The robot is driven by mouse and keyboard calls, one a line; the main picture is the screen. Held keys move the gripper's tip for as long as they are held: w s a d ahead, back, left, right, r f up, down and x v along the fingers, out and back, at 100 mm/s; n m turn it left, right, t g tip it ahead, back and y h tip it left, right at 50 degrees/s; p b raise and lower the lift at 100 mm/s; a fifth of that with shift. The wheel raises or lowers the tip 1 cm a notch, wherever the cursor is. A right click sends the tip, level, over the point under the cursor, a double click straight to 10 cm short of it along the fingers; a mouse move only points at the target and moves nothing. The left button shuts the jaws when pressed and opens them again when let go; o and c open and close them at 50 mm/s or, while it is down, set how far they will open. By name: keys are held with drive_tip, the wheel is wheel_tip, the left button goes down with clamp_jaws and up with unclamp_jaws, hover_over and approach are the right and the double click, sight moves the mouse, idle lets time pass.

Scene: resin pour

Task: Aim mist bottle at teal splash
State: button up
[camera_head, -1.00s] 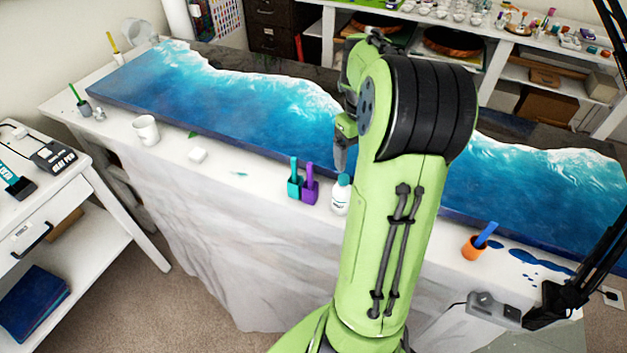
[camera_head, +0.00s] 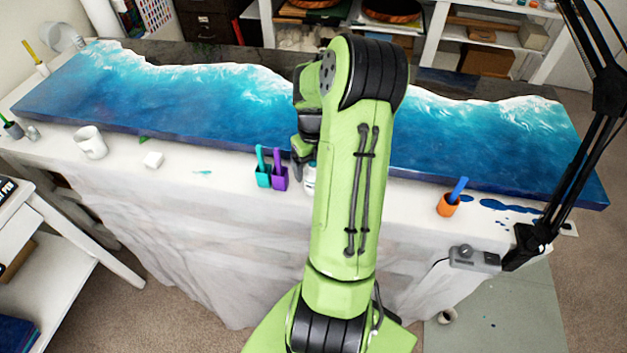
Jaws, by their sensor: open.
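The white mist bottle (camera_head: 309,181) stands on the near edge of the white-covered table, mostly hidden behind my green arm. My gripper (camera_head: 299,160) points down just above and beside the bottle's top; its fingers are dark and partly hidden by my arm, and I see nothing held in it. A small teal splash (camera_head: 203,172) lies on the white cover, left of the bottle, between the white block and the teal cup.
A teal cup (camera_head: 264,177) and a purple cup (camera_head: 280,180) with sticks stand just left of the bottle. A white block (camera_head: 153,160) and a white mug (camera_head: 91,142) are farther left. An orange cup (camera_head: 448,206) and blue spills (camera_head: 500,205) lie right. The blue resin slab (camera_head: 180,95) fills the back.

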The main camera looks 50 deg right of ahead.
wheel_tip(320, 180, down, 2)
drive_tip(key=shift+w+f, duration=0.1)
drive_tip(key=c, duration=1.3)
